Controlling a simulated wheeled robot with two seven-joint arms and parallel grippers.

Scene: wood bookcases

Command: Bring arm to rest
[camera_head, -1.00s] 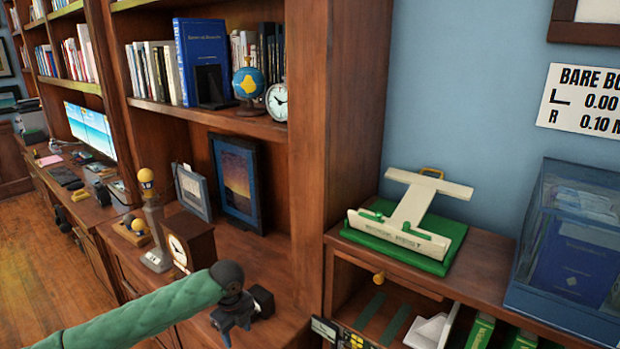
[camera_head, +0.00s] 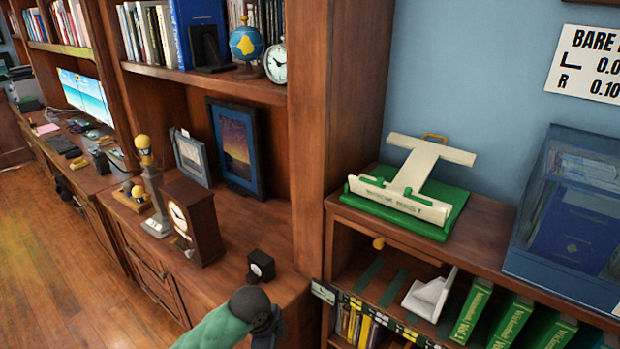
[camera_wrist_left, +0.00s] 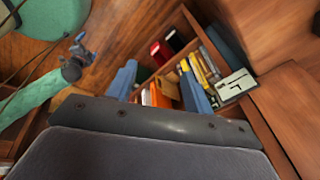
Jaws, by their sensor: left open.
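My left arm, in a green sleeve, comes in at the bottom of the head view. Its dark wrist and gripper (camera_head: 268,328) show at the bottom edge, in front of the wooden desk, and no held thing shows. The fingers are mostly hidden or cut off. In the left wrist view, a large grey padded surface fills the foreground, and another green arm of mine lies at the left. A small blue-grey gripper (camera_wrist_left: 80,46) is at its end, over the wood floor. It is too small to tell whether its jaws are open.
A small black cube (camera_head: 261,266) stands on the desk near the wrist, with a wooden clock (camera_head: 192,222) farther left. A white stand on a green base (camera_head: 412,180) and a blue clear-topped case (camera_head: 570,205) are on the right cabinet. Green books (camera_head: 472,311) stand below.

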